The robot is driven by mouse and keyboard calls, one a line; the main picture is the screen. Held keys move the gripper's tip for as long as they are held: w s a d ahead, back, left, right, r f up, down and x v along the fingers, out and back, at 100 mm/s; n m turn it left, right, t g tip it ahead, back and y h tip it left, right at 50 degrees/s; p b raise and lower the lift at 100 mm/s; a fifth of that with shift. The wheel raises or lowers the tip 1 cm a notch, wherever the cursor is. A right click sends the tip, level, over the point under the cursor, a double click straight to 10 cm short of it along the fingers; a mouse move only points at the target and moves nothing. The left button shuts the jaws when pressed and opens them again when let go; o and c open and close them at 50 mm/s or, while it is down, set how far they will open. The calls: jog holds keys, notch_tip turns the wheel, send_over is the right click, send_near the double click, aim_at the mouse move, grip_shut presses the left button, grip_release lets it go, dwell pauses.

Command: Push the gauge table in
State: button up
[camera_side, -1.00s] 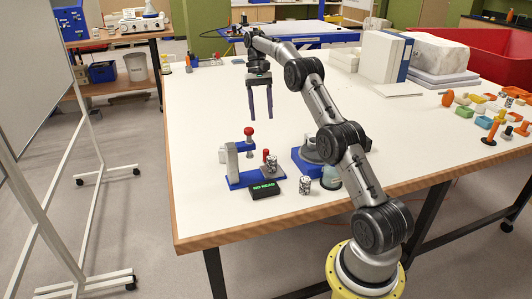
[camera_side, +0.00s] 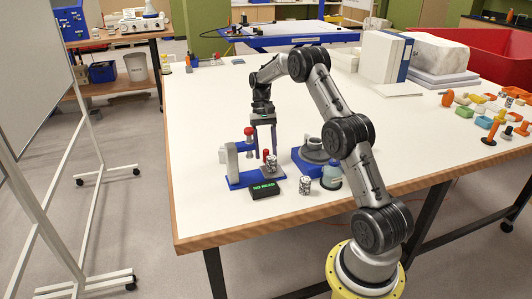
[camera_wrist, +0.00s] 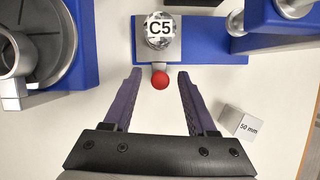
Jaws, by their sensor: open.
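The gauge stands on a blue base (camera_side: 240,181) with a grey column (camera_side: 231,160). An upper red knob (camera_side: 248,131) is on its spindle.
A black display reading NO READ (camera_side: 265,190) lies in front of the gauge. A round grey fixture on a blue base (camera_side: 314,152) is to the right. A 50 mm block (camera_wrist: 238,122) lies near my fingers.

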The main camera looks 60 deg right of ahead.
jog(key=shift+s+a+f, duration=0.1)
jog(key=shift+a+f, duration=0.1)
jog(key=shift+f, duration=0.3)
grip_shut()
dwell(1.2)
